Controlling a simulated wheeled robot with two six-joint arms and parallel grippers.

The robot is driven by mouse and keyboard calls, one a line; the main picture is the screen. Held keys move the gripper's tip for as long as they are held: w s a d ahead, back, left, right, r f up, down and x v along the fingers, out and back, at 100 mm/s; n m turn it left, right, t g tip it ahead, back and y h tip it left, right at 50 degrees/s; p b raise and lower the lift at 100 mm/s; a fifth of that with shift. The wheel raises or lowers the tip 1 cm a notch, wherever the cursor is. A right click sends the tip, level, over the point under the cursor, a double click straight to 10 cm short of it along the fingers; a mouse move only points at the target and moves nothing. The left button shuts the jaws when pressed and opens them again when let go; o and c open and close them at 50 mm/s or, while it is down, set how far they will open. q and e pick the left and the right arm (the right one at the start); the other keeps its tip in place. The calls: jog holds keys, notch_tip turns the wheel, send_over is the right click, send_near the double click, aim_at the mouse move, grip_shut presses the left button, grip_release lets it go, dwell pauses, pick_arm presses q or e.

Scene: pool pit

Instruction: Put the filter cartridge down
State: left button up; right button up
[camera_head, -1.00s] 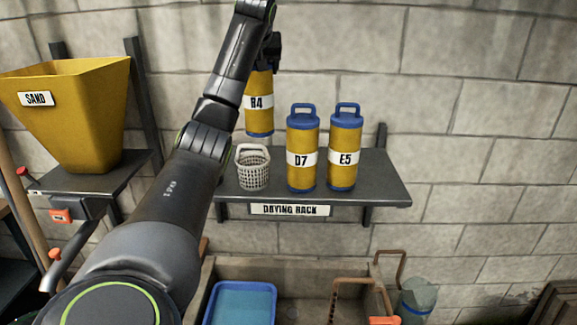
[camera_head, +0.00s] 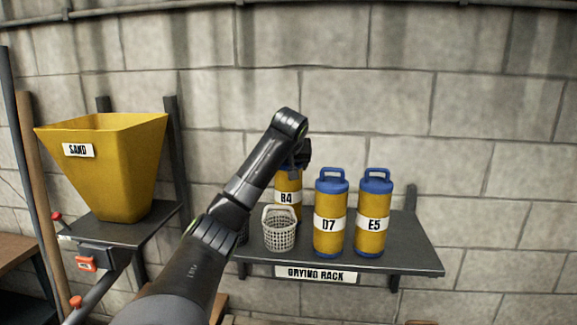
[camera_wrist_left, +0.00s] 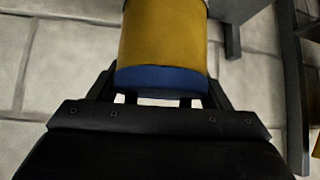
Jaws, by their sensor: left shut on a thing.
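The filter cartridge marked B4 (camera_head: 288,182) is a yellow cylinder with a white label. It is upright at the drying rack (camera_head: 415,257), behind the white basket and left of cartridge D7. Its base is partly hidden, so I cannot tell whether it touches the shelf. My left gripper (camera_head: 297,160) is shut on its top end. In the left wrist view the yellow body and blue end of the cartridge (camera_wrist_left: 163,40) sit between the fingers. My right gripper is not in view.
Yellow cartridges D7 (camera_head: 329,220) and E5 (camera_head: 373,220) stand on the rack, right of B4. A white basket (camera_head: 279,231) stands in front of B4. A yellow sand hopper (camera_head: 115,165) is at the left. The shelf's right end is bare.

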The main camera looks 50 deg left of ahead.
pick_arm(q)
jog(key=shift+f, duration=0.55)
jog(key=o, duration=1.7)
